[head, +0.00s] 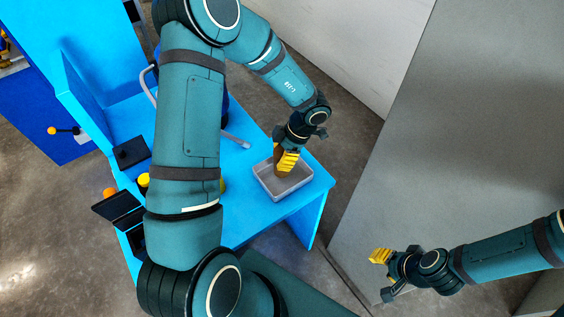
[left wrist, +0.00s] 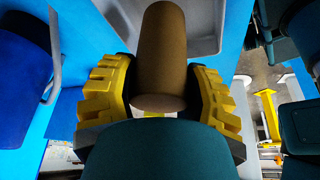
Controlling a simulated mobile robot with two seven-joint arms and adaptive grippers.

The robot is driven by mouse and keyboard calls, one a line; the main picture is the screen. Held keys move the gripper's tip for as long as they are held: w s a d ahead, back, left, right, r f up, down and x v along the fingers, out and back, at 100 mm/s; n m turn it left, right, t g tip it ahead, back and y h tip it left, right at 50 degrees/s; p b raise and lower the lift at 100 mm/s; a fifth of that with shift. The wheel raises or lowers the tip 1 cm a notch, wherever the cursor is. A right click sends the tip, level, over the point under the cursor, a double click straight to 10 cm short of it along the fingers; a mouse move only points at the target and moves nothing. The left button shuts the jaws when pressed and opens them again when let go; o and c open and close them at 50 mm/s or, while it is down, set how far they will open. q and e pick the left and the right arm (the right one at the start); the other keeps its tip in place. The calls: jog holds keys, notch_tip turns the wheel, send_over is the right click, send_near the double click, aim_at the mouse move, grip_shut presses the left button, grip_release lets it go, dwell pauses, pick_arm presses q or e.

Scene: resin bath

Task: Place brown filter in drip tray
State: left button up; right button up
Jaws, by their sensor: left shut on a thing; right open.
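The brown filter (left wrist: 161,60) is a brown cylinder between the yellow fingers of my left gripper (left wrist: 158,95) in the left wrist view. My left gripper (head: 287,161) is shut on it. In the head view only a small part of the filter (head: 277,153) shows beside the fingers. The drip tray (head: 303,190) is a shallow grey tray at the right end of the blue bench. The filter and fingers are over the tray's inside in the head view; I cannot tell whether the filter touches its floor. My right gripper (head: 384,272) is open and empty, off the bench at lower right.
The blue bench (head: 250,212) carries the tray near its right edge. A bent grey pipe (head: 235,140) stands behind my left arm. A black open box (head: 119,208) and orange and yellow round things lie at the bench's left. A grey wall (head: 450,130) stands at right.

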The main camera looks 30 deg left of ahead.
pick_arm(q)
notch_tip(320, 180, down, 3)
jog(key=shift+r+b, duration=0.1)
jog(key=shift+b, duration=0.25)
jog(key=o, duration=1.2)
jog(key=shift+w+r, duration=0.1)
jog(key=shift+r, duration=0.1)
jog(key=p+v, duration=0.3)
jog(key=v, duration=0.8)
jog(key=shift+w+d+r, duration=0.1)
jog(key=shift+d+r, duration=0.05)
jog(key=shift+r, duration=0.2)
